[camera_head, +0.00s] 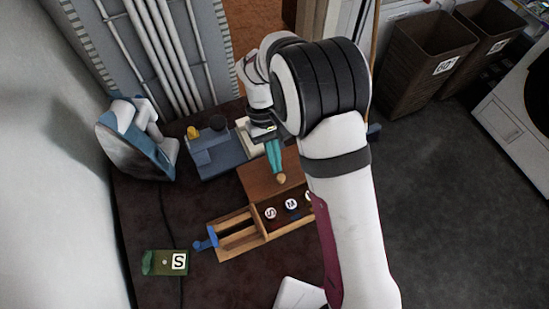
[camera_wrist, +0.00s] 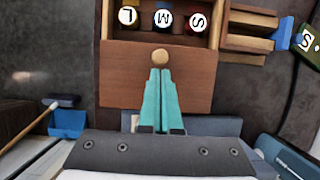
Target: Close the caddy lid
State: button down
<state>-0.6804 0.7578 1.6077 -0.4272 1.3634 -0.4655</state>
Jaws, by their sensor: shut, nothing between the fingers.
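The wooden caddy (camera_head: 236,228) stands on the dark counter. Its brown lid (camera_head: 258,180) is open on the far side of the box, so the compartment with round tops marked S, M and L shows. In the wrist view the lid (camera_wrist: 125,75) fills the middle, below the caddy's compartment (camera_wrist: 165,38). A round light-wood knob (camera_wrist: 160,55) shows at the fingertips. My gripper (camera_head: 280,173) has teal fingers, shut and empty. In the wrist view its tips (camera_wrist: 160,70) are right by the knob; I cannot tell whether they touch it.
A blue-grey stand (camera_head: 215,158) and a blue-and-grey appliance (camera_head: 138,140) are behind the caddy. A green box marked S (camera_head: 166,262) lies at front left. A blue piece (camera_head: 206,240) sits at the caddy's left end. Brown bins (camera_head: 425,60) stand on the floor at right.

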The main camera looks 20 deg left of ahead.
jog(key=s+d, duration=0.6)
jog(key=shift+s+d, duration=0.35)
jog(key=w+a, duration=0.3)
jog(key=v, duration=1)
jog(key=s+d+r+m+y, duration=0.2)
jog(key=d+r+m, duration=0.1)
jog(key=d, duration=0.3)
jog(key=s+d+r+m+y, duration=0.1)
jog(key=s+d+r+m, duration=0.25)
jog(key=d, duration=0.25)
jog(key=s+d+m+t+y, duration=0.2)
jog(key=s+d+m, duration=0.3)
jog(key=s+m, duration=0.3)
jog(key=shift+s+d+f+t, duration=0.4)
jog(key=shift+s+t, duration=0.1)
jog(key=shift+s, duration=0.2)
